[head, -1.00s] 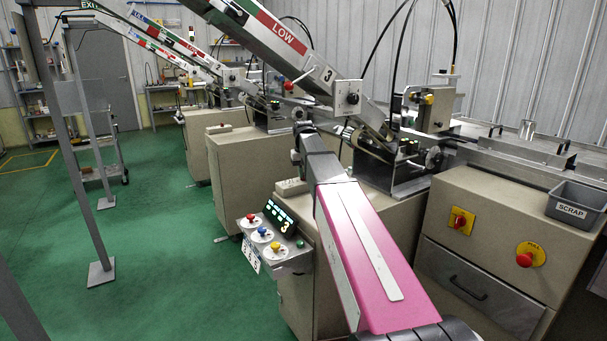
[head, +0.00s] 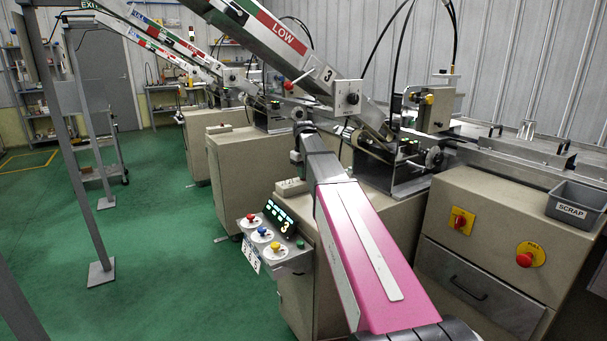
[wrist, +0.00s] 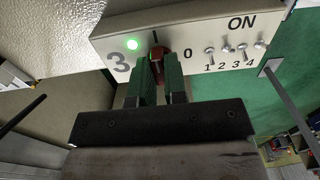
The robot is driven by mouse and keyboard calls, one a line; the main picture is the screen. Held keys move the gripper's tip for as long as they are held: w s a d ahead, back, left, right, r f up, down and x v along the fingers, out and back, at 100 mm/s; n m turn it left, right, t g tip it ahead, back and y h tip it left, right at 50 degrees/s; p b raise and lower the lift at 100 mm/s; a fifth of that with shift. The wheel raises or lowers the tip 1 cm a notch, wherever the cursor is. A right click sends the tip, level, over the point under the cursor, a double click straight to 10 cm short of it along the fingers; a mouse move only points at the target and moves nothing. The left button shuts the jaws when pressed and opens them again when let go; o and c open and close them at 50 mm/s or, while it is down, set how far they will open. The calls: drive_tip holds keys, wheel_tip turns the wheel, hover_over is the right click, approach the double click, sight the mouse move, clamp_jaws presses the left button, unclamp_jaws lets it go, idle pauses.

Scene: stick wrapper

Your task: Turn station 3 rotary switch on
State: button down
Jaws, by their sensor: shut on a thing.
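In the wrist view, a white switch panel (wrist: 205,32) is marked with a large 3, a 0, ON and small numbers. A dark red rotary switch knob (wrist: 161,53) sits between the 3 and the 0. My gripper (wrist: 158,62) is shut on this knob, with its two green fingers on either side of it. A green lamp (wrist: 133,44) glows left of the knob. The knob's exact angle is hard to tell, as the fingers partly cover it. In the head view my pink arm reaches toward station 3; the fingertips and knob cannot be made out there.
Several small toggles (wrist: 228,48) stand right of the knob. In the head view, the station 3 box (head: 268,246) with coloured knobs is left of my arm. A scrap bin (head: 576,205) and a red stop button (head: 524,260) are at the right. Green floor is clear at the left.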

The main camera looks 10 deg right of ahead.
drive_tip(key=c, duration=1.2)
unclamp_jaws()
drive_tip(key=shift+o, duration=0.2)
drive_tip(key=shift+r, duration=0.15)
wheel_tip(320, 180, up, 10)
drive_tip(key=shift+r, duration=0.25)
drive_tip(key=shift+s, duration=0.1)
